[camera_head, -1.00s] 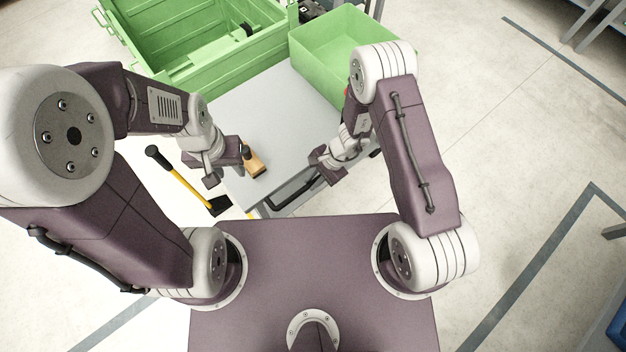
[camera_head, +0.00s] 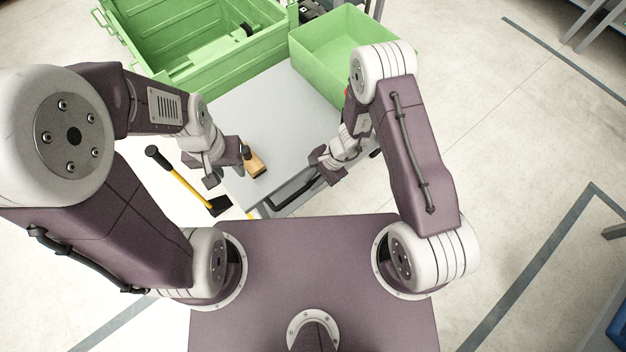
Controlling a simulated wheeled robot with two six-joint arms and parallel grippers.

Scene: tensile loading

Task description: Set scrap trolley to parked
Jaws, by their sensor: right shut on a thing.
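The scrap trolley has a flat light grey top (camera_head: 275,125) and a dark handle (camera_head: 296,196) along its near edge. My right gripper (camera_head: 322,170) is at the right end of this handle and shut on it; my own wrist hides part of the contact. My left gripper (camera_head: 226,168) is over the trolley's near left edge. Its fingers look apart, with nothing seen between them. A wooden brush-like object (camera_head: 254,164) lies on the top just right of the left gripper.
A large green crate (camera_head: 185,75) stands behind the trolley on the left. A green bin (camera_head: 325,50) is at the top's far right. A yellow-handled tool with black ends (camera_head: 188,187) is at the left. Grey lines mark the pale floor, which is open on the right.

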